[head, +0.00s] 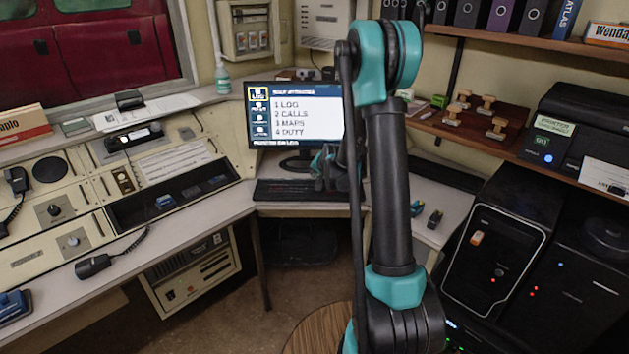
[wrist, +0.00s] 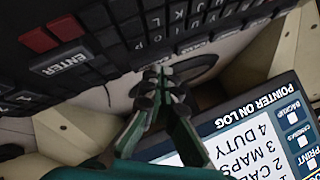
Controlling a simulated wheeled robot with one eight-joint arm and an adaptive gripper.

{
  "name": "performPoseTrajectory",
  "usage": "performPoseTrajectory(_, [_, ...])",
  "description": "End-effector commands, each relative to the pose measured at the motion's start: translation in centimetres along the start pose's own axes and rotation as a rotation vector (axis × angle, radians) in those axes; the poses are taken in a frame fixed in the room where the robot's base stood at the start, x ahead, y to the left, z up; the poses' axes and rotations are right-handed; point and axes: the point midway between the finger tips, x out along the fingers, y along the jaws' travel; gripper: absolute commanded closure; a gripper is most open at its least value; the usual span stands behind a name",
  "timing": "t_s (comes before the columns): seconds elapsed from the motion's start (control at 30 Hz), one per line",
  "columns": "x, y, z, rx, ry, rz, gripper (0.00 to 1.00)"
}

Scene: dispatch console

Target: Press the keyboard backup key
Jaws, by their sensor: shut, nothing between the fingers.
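The black keyboard (head: 285,191) lies on the desk in front of the monitor (head: 298,117). In the wrist view the keyboard (wrist: 135,35) fills the top, turned around, with a large ENTER key (wrist: 60,62) and two red keys (wrist: 52,34) at the left. I cannot make out a key marked backup. My gripper (wrist: 160,76) is shut and empty, its tips between the keyboard's edge and the monitor's base in that picture. In the head view my gripper (head: 328,172) is partly hidden by my arm, over the right part of the keyboard. Contact with keys cannot be told.
The screen (wrist: 250,135) reads "POINTER ON LOG" and has a side list including BACKUP. A console (head: 100,190) with a corded handset (head: 92,266) is at left. Dark computer towers (head: 500,245) stand at right.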

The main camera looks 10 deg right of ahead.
Motion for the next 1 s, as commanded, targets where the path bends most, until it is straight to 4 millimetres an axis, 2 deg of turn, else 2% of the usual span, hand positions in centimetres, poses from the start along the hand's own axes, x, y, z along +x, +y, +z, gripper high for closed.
performPoseTrajectory(0.2, [-0.7, -0.5, -0.5, 0.000, 0.000, 0.000, 1.00])
performPoseTrajectory(0.57, [-0.9, -0.6, -0.6, 0.000, 0.000, 0.000, 1.00])
performPoseTrajectory(1.0, [-3.5, -2.5, -2.5, 0.000, 0.000, 0.000, 1.00])
